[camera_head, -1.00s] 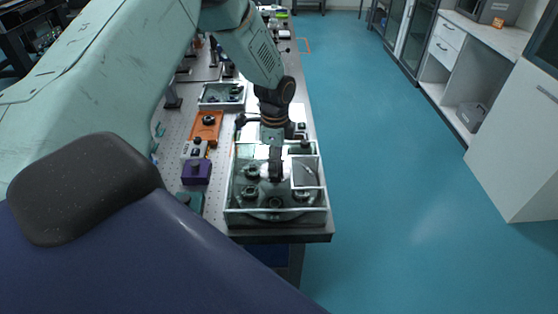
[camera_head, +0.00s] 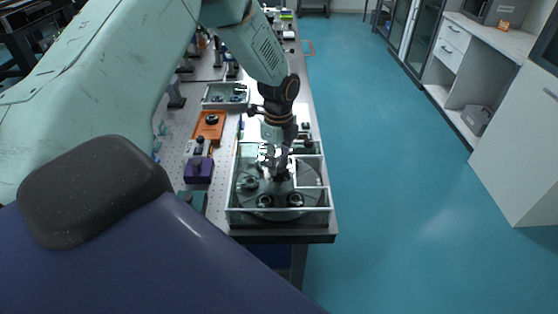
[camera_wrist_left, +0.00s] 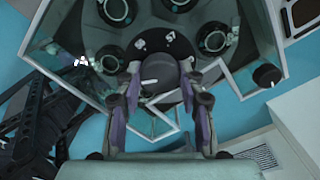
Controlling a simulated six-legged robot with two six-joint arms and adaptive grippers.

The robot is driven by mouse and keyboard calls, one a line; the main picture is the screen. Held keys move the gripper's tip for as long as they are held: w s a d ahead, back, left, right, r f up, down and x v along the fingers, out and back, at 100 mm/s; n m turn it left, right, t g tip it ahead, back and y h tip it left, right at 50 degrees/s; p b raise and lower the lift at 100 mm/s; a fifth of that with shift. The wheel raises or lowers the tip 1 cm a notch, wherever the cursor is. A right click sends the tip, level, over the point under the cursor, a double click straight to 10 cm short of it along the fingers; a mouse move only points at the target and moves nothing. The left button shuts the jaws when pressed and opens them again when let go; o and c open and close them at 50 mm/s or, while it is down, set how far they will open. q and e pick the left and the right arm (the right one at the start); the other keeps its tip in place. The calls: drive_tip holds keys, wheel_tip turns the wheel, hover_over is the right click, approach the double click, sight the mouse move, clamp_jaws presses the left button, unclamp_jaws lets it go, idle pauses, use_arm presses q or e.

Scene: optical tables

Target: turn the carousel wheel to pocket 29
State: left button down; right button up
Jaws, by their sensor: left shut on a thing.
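The carousel wheel (camera_head: 248,199) is a grey disc with several round dark-ringed pockets, inside a clear-walled case (camera_head: 278,216) near the table's front end. In the left wrist view the wheel (camera_wrist_left: 165,17) fills the top. A dark knob (camera_wrist_left: 158,78) stands at its hub, by a black dial (camera_wrist_left: 155,45) with small white markings that I cannot read surely. My left gripper (camera_head: 277,172) reaches down into the case from above. In the wrist view its fingers (camera_wrist_left: 158,72) are shut on the knob, one on each side. My right gripper is not in view.
The case walls stand close around my left gripper. On the optical table (camera_head: 180,125), left of and behind the case, are a purple block (camera_head: 198,171), an orange plate (camera_head: 209,128) and a grey tray (camera_head: 224,103). Blue floor (camera_head: 405,200) lies open to the right.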

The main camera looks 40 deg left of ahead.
use_arm(q)
drive_tip(key=shift+w+r+m, duration=0.15)
drive_tip(key=shift+m, duration=0.15)
idle(0.5)
drive_tip(key=c, duration=1.2)
unclamp_jaws()
drive_tip(key=o, duration=0.4)
wheel_tip(320, 180, up, 12)
drive_tip(key=shift+s+f, duration=0.2)
